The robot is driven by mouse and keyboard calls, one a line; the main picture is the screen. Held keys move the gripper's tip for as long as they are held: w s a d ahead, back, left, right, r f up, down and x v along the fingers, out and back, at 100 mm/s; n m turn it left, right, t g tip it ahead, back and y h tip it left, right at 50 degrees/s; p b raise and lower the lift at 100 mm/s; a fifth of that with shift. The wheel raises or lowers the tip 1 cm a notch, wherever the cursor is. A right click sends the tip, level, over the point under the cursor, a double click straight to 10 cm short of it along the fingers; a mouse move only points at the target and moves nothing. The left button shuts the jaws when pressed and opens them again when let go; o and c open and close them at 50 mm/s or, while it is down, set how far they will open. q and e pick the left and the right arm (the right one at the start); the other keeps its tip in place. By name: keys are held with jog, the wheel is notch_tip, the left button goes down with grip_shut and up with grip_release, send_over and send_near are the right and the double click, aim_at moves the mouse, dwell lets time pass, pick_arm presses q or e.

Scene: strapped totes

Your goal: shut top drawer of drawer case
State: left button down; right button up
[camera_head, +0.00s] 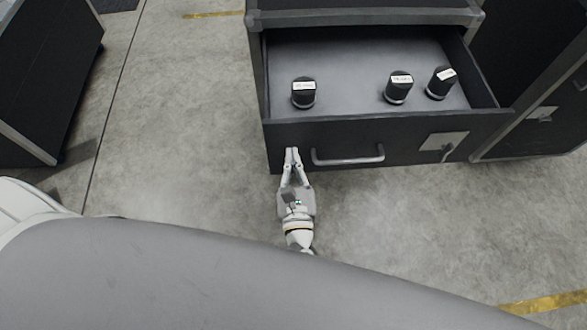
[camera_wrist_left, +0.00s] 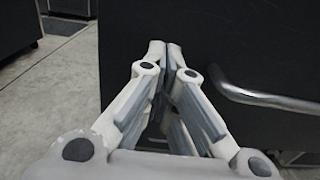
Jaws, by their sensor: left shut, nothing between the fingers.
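The drawer case (camera_head: 365,17) is black with grey edges and stands at the top of the head view. Its top drawer (camera_head: 290,133) is pulled out, and its front faces me. A metal bar handle (camera_head: 347,158) runs along the drawer front and also shows in the left wrist view (camera_wrist_left: 265,98). My left gripper (camera_head: 292,152) is shut and empty, its fingertips at the drawer front just left of the handle. In the left wrist view the closed fingertips (camera_wrist_left: 166,48) lie against or close to the dark front; contact cannot be told. My right gripper is not in view.
Three black labelled cylinders stand in the drawer: one at left (camera_head: 303,94), one right of middle (camera_head: 398,88), one at right (camera_head: 440,83). A latch plate (camera_head: 443,143) sits on the drawer front. Another black case (camera_head: 45,75) stands at far left. Concrete floor (camera_head: 180,130) between is clear.

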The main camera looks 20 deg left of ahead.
pick_arm(q)
send_near(284, 71)
jog(key=b+x, duration=0.1)
jog(key=x, duration=0.1)
jog(key=b+x, duration=0.1)
jog(key=x, duration=0.2)
jog(key=f+b+x, duration=0.1)
jog(key=x, duration=0.2)
jog(key=shift+w+f+b, duration=0.1)
jog(key=shift+w+b, duration=0.2)
jog(key=shift+b, duration=0.05)
jog(key=shift+w+a, duration=0.2)
jog(key=shift+w, duration=0.45)
jog(key=shift+r, duration=0.3)
jog(key=shift+w+a+r, duration=0.1)
jog(key=shift+r, duration=0.05)
